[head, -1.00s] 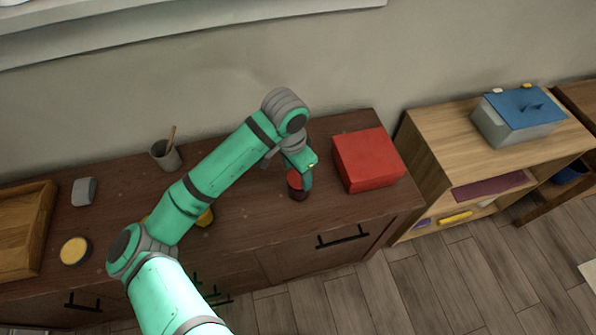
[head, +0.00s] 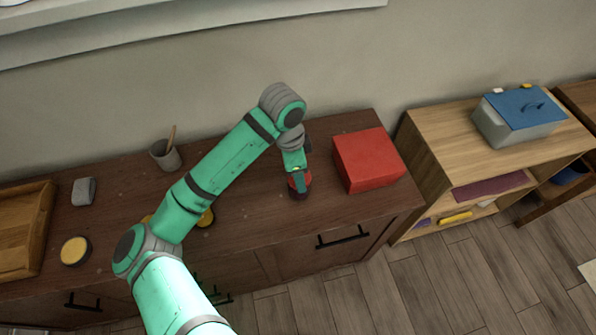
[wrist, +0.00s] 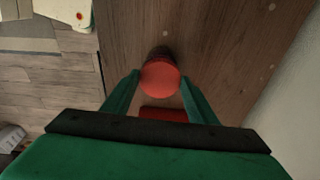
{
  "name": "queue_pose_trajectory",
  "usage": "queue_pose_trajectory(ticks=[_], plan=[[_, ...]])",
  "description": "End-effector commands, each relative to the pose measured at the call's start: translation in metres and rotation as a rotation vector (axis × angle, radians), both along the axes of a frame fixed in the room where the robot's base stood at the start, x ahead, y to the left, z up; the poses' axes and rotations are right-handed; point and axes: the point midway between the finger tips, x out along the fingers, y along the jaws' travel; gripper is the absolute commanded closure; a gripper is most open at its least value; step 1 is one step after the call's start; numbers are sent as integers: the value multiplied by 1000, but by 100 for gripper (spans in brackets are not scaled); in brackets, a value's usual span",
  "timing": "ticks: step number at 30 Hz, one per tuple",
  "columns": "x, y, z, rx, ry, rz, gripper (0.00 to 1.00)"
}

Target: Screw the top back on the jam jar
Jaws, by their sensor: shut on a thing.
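The jam jar (head: 299,195) is small and dark and stands upright on the brown cabinet top, left of the red box. Its round red top (wrist: 160,78) sits over the jar's mouth. My gripper (head: 298,180) points down from above and is shut on the red top. In the wrist view the two green fingers (wrist: 159,82) press on opposite sides of the top, and only a dark edge of the jar shows beyond it. Whether the threads are engaged cannot be seen.
A red box (head: 368,160) stands close to the right of the jar. A cup with a stick (head: 166,156), a grey block (head: 84,191), a yellow-topped disc (head: 75,251) and a wooden tray (head: 22,230) are left. My arm partly hides a yellow thing (head: 206,218).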

Motion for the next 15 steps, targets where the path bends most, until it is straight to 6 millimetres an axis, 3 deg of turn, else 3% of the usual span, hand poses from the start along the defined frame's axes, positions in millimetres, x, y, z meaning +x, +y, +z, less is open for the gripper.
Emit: queue_pose_trajectory(ticks=[8,15], plan=[[-1,0,-1,1,5,-21,70],[-1,0,-1,-1,5,-217,70]])
